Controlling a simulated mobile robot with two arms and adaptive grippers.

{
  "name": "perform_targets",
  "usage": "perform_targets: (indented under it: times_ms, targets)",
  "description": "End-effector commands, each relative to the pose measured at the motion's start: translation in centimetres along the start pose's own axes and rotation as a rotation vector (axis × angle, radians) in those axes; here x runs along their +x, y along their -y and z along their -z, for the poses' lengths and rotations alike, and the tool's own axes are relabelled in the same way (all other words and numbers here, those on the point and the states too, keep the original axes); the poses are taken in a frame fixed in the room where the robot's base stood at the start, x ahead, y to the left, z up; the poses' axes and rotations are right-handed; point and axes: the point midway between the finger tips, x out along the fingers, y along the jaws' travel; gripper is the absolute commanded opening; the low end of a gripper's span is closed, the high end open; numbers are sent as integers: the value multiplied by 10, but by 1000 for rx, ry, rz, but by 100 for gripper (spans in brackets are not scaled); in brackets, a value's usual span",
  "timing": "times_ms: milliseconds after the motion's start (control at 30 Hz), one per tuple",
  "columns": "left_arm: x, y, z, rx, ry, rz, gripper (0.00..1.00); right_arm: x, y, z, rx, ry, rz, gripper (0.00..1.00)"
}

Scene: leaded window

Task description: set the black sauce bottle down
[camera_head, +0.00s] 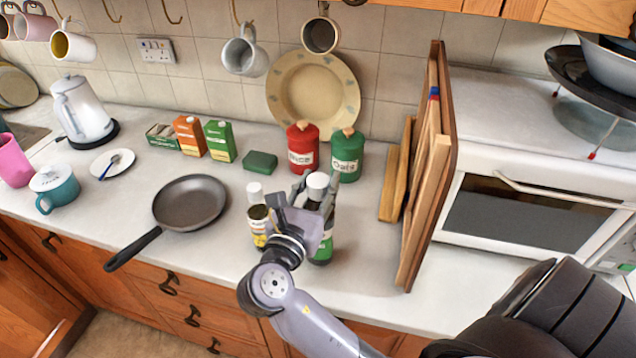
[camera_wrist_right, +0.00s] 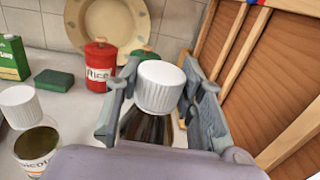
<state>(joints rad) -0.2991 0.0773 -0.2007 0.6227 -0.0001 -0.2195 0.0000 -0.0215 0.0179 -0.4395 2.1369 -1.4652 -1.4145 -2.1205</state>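The black sauce bottle (camera_head: 322,232) has a white cap and a green label. It is upright near the front of the counter, and its base looks at or very close to the surface. My right gripper (camera_head: 312,192) has its fingers on either side of the bottle and looks shut on it. In the right wrist view the bottle's white cap (camera_wrist_right: 160,86) and dark neck (camera_wrist_right: 146,127) show between the fingers (camera_wrist_right: 158,108). The gripper and arm hide part of the bottle in the head view. My left gripper is not in view.
A second white-capped bottle (camera_head: 257,215) with a yellow label stands just left. A frying pan (camera_head: 190,202) lies further left. Red (camera_head: 303,148) and green (camera_head: 347,156) canisters stand behind. Upright wooden boards (camera_head: 428,180) stand to the right. Some bare counter (camera_head: 368,262) lies between bottle and boards.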

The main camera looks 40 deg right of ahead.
Motion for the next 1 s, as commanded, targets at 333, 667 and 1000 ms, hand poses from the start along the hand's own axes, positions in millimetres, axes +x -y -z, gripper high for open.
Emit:
perform_targets:
  times_ms: [333,667,1000]
  targets:
    - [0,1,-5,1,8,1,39,0,0,0,0,0,0,55]
    - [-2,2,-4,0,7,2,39,-2,0,-4,1,-1,-1,55]
    - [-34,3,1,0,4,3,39,-68,0,-7,-4,-6,-2,55]
